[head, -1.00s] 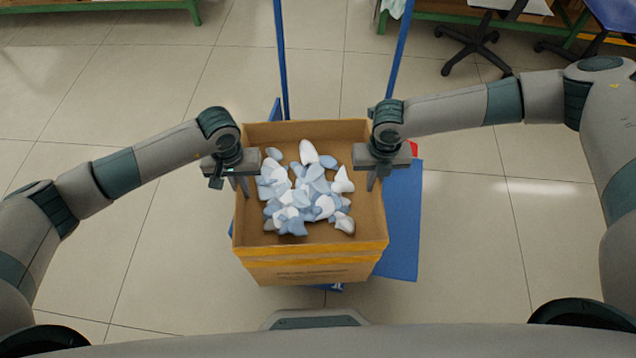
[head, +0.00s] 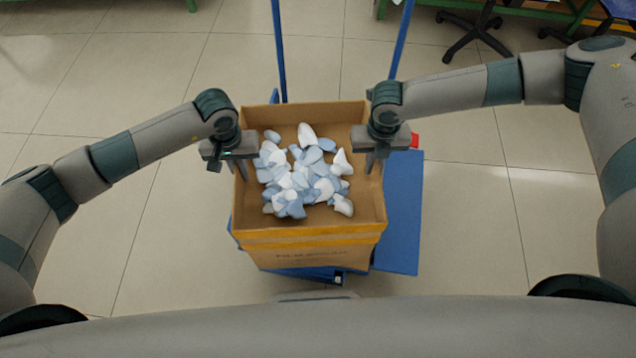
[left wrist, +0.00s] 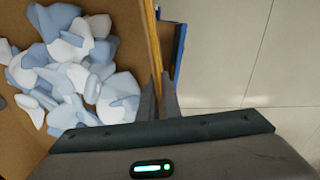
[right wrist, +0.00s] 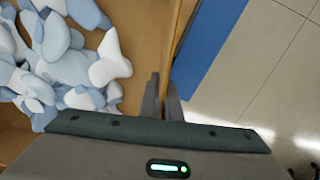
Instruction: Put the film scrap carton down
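The film scrap carton (head: 310,238) is an open brown cardboard box with a yellow band, filled with white and pale blue scrap pieces (head: 300,178). It is at or above the blue trolley platform (head: 403,225); I cannot tell if it touches. My left gripper (head: 242,170) is shut on the carton's left wall, whose edge runs between the fingers in the left wrist view (left wrist: 158,98). My right gripper (head: 374,165) is shut on the right wall, seen between the fingers in the right wrist view (right wrist: 164,96). The carton looks roughly level.
The trolley's blue uprights (head: 278,50) rise behind the carton. Green-framed benches and a wheeled chair (head: 475,35) stand at the back. The tiled floor at both sides is clear.

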